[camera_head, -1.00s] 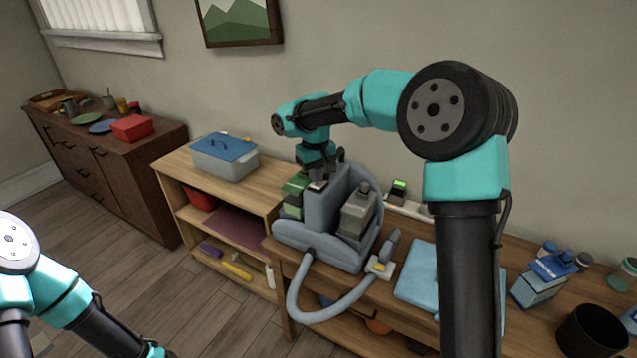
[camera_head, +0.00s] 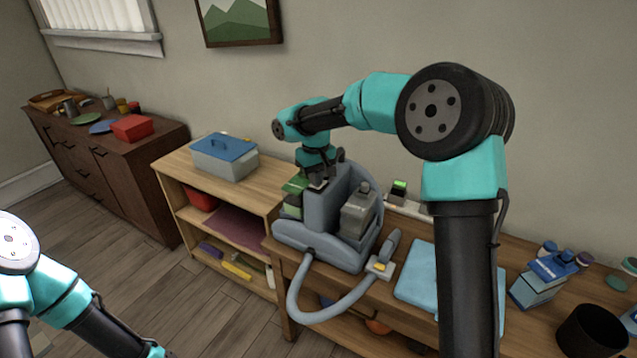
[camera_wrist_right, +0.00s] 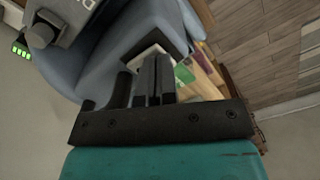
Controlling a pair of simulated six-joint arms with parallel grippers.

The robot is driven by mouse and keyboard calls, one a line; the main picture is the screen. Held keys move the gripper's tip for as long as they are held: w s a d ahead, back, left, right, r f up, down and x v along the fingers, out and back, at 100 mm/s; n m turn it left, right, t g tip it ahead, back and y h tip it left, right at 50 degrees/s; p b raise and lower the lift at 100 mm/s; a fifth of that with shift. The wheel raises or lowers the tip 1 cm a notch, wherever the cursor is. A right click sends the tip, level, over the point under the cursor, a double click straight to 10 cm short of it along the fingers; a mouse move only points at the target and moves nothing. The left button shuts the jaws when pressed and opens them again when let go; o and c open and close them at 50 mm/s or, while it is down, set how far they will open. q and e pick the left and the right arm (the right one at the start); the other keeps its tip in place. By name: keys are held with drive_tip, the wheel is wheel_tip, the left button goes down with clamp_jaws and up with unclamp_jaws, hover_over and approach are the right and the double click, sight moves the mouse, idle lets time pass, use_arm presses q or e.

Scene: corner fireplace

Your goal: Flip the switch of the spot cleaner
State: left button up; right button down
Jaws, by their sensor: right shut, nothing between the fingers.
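The spot cleaner (camera_head: 322,246) is a blue-grey machine with a grey tank (camera_head: 357,212) and a curved hose, standing on the wooden table. It also shows in the right wrist view (camera_wrist_right: 104,62). My right gripper (camera_head: 319,180) is shut and empty at the top left of the machine's body. In the right wrist view, the closed fingers (camera_wrist_right: 155,62) reach over a light patch with a dark edge (camera_wrist_right: 146,50), which may be the switch area. The fingers partly hide it, and I cannot tell whether they touch it. My left arm is at the lower left; its gripper is out of view.
A blue-lidded box (camera_head: 224,157) stands on the shelf unit left of the machine. A folded blue cloth (camera_head: 417,276), a blue-and-white carton (camera_head: 542,280) and a dark cup (camera_head: 592,329) are on the table to the right.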

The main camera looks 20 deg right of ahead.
drive_tip(key=shift+f, duration=0.3)
drive_tip(key=shift+r, duration=3.5)
